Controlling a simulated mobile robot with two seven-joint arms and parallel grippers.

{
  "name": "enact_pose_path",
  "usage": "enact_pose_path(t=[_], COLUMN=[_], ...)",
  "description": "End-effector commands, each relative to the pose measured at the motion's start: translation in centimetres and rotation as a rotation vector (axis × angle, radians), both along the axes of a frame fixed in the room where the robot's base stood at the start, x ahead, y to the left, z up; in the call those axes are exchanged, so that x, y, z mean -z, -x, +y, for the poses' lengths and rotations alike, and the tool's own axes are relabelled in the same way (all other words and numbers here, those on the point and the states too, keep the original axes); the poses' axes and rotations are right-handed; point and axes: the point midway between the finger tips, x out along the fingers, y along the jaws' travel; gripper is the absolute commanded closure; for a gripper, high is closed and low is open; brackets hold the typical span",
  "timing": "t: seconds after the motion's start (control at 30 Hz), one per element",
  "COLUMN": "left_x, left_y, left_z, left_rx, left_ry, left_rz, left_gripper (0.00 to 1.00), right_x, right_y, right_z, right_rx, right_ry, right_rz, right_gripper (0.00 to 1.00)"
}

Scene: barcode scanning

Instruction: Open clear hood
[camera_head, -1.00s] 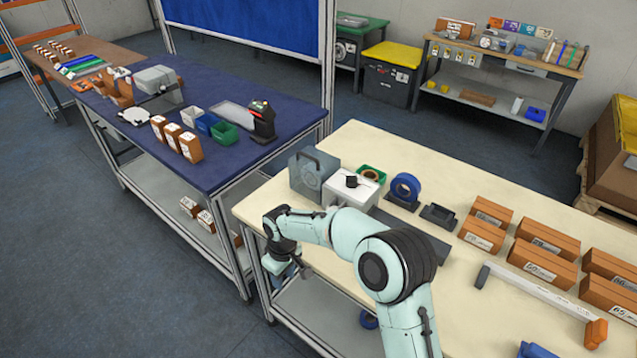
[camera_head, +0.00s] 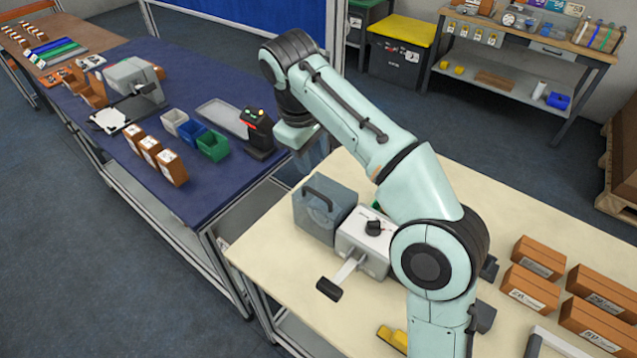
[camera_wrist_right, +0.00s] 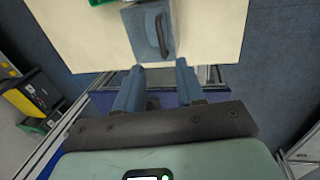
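The clear hood (camera_head: 318,222) is a grey see-through box with a dark handle (camera_head: 317,198) on top. It stands at the left corner of the cream table, touching or close beside a white machine (camera_head: 362,238), and looks closed. In the right wrist view the hood (camera_wrist_right: 142,28) and its handle (camera_wrist_right: 161,36) lie beyond the fingertips. My right gripper (camera_head: 312,155) is above and behind the hood, apart from it. In the wrist view its two fingers (camera_wrist_right: 158,78) are spread with nothing between them. My left gripper is not in view.
The machine has a black knob and a lever with a black grip (camera_head: 329,289) toward the table's front. Brown boxes (camera_head: 538,258) stand at the right. A yellow item (camera_head: 392,338) lies near the front. A blue-topped table (camera_head: 100,150) with bins and a scanner stands left.

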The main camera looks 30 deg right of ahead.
Motion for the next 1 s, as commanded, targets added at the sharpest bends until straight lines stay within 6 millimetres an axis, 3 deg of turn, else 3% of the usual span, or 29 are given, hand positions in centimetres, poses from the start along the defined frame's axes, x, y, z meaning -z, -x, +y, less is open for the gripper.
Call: enact_pose_path(t=[0.3, 0.5, 0.7, 1.0], left_x=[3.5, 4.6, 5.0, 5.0], left_y=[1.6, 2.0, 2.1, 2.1], left_z=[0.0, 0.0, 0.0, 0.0], left_rx=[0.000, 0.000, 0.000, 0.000], left_ry=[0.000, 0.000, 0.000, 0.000], left_rz=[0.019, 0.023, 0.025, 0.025], left_gripper=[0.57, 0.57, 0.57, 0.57], right_x=[7.1, 10.2, 11.7, 11.9], right_y=[-0.3, -0.7, -0.8, -0.9], right_z=[-1.2, -1.9, -2.2, -2.2], right_rx=[0.002, 0.002, 0.001, 0.001], right_ry=[-0.001, -0.001, -0.002, -0.002], right_rz=[0.006, 0.003, 0.001, 0.001], right_gripper=[0.62, 0.62, 0.62, 0.62])
